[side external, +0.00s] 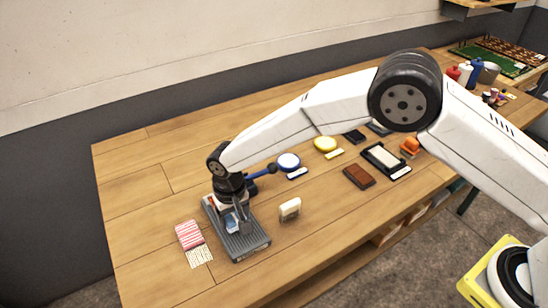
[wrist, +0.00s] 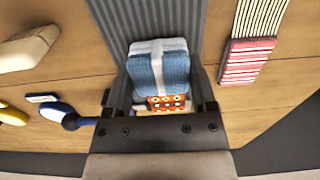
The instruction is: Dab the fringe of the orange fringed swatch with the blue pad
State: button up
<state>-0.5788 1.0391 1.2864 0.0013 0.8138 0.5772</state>
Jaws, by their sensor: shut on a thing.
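My gripper (side external: 238,217) is low over the grey ribbed tray (side external: 250,245), shut on the blue pad (wrist: 160,72). The orange swatch (wrist: 166,103), with pale dots, shows in the wrist view just on the gripper side of the pad. The pad hides part of the swatch, and I cannot make out its fringe. I cannot tell whether the pad touches the swatch or the tray.
A red-and-white striped swatch (side external: 189,234) with a pale fringe lies left of the tray. A cream block (side external: 290,208) stands to its right.

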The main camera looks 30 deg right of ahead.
jog(key=shift+f, duration=0.6)
dwell(1.3)
jog(key=shift+r, duration=3.55)
jog(key=shift+d, duration=0.1)
